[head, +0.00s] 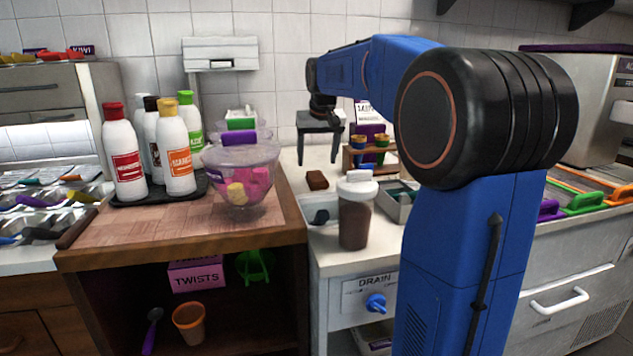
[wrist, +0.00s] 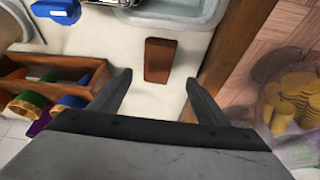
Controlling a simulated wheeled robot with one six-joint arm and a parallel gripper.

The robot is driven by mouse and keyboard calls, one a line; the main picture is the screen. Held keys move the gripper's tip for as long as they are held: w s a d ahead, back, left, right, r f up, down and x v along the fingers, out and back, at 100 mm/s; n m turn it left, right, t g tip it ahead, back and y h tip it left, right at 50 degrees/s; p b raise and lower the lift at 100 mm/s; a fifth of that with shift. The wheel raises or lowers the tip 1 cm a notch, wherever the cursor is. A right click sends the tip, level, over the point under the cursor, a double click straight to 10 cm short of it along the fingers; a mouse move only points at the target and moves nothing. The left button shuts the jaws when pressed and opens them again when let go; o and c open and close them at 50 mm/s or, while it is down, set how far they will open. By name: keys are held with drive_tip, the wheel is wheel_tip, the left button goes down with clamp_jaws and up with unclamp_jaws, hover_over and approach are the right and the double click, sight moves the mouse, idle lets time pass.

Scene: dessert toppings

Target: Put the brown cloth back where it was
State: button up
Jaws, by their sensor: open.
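The brown cloth (head: 317,180) is a small, dark brown, folded rectangle. It lies flat on the white counter, just right of the wooden cabinet. In the wrist view the cloth (wrist: 160,60) appears ahead of my fingers, near the middle of the gap between them. My gripper (wrist: 158,82) is open, with nothing between its fingers. In the head view my gripper (head: 321,130) hangs pointing down above the counter, behind the cloth. I see no contact between the fingers and the cloth.
A lidded brown jar (head: 354,215) stands in front of the cloth. A wooden rack (head: 350,163) with small cups is behind to the right, and a metal basin (head: 399,208) is at right. A clear bowl (head: 240,175) stands on the wooden cabinet at left.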

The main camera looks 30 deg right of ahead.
sight(317, 176)
drive_tip(key=shift+s+x, duration=0.2)
drive_tip(key=shift+x, duration=1.5)
drive_tip(key=shift+s+x, duration=0.15)
drive_tip(key=shift+x, duration=1.55)
drive_tip(key=shift+d+f, duration=0.15)
drive_tip(key=shift+f, duration=0.15)
drive_tip(key=c, duration=1.2)
